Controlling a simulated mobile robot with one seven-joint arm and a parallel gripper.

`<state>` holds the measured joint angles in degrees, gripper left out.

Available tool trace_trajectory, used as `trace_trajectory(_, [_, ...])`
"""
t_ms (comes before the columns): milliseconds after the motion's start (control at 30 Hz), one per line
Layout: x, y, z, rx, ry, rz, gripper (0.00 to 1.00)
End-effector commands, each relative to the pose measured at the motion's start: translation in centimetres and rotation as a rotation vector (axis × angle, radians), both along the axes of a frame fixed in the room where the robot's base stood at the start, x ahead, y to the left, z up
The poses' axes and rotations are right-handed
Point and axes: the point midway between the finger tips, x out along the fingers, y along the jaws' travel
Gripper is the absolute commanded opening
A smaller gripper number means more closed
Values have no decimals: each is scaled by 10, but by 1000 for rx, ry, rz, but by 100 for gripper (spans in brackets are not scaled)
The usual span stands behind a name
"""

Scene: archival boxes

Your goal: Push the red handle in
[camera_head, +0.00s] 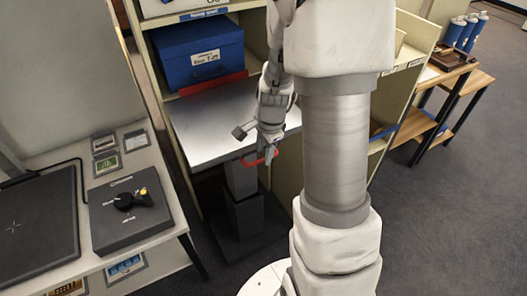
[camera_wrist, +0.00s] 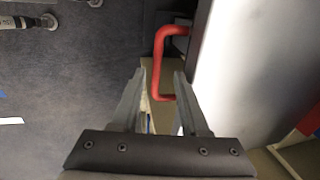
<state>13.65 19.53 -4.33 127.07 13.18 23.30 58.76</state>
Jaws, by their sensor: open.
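The red handle (camera_head: 259,161) is a bent bar at the front edge of a pale grey metal platform (camera_head: 212,128). In the wrist view the handle (camera_wrist: 158,62) stands out to the left from the platform's edge (camera_wrist: 235,80). My gripper (camera_wrist: 161,78) is open, and its two fingers appear on either side of the handle's lower part. I cannot tell whether they touch it or are at its depth. In the head view my gripper (camera_head: 268,148) is right at the handle and partly covers it.
A blue box (camera_head: 197,55) sits on the shelf behind the platform, with a red strip (camera_head: 213,86) in front of it. A bench with a black control box (camera_head: 130,213) stands at the left. A wooden side table (camera_head: 450,80) is at the right. Bare floor (camera_wrist: 60,80) lies left of the handle.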

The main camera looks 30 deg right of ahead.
Motion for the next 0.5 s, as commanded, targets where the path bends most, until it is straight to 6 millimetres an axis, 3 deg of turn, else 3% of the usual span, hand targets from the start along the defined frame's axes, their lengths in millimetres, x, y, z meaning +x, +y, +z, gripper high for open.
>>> trace_trajectory(500, [-22,0,121,-1,-7,2,45])
